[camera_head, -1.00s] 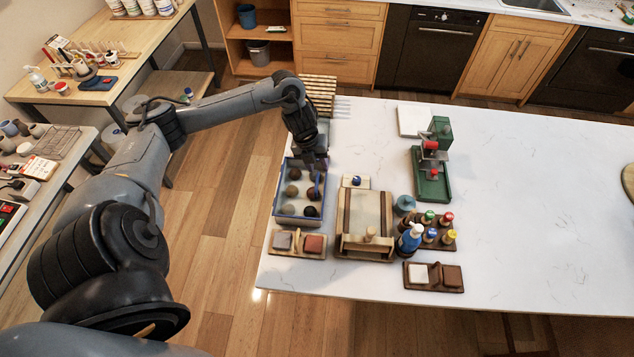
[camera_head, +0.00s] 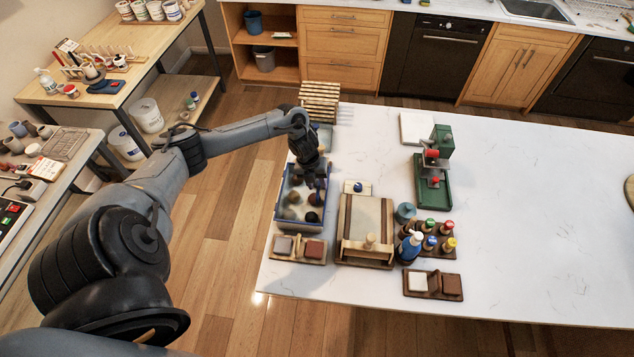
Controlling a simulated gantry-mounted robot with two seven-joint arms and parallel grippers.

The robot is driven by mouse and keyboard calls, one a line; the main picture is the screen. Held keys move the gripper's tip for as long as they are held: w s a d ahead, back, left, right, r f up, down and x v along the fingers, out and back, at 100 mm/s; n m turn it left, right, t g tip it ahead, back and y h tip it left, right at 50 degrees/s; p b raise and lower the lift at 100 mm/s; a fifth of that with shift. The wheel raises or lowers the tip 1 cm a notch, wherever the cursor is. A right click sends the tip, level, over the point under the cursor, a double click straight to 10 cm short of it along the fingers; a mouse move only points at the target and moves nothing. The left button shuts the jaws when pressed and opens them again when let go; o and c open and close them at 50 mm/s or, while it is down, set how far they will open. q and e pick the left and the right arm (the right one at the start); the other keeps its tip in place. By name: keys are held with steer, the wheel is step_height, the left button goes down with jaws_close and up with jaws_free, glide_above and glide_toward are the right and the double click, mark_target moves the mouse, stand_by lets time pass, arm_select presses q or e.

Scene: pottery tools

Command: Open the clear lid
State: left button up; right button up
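A blue-rimmed box (camera_head: 297,227) stands near the left edge of the white table, with several brown and grey balls (camera_head: 312,217) in it. A clear lid cannot be made out for certain. The balls look hazy. My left gripper (camera_head: 314,185) points down over the far right part of the box and hides some of its inside. Its fingers are dark and small, so whether they are open or touch anything cannot be told. My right gripper is out of view.
A wooden board (camera_head: 365,224) stands close to the box's right. Bottles (camera_head: 430,242) and a green press (camera_head: 434,188) stand farther right. The table's right side is clear.

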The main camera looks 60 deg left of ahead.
arm_select(q)
steer(key=shift+f, duration=0.2)
jaws_close()
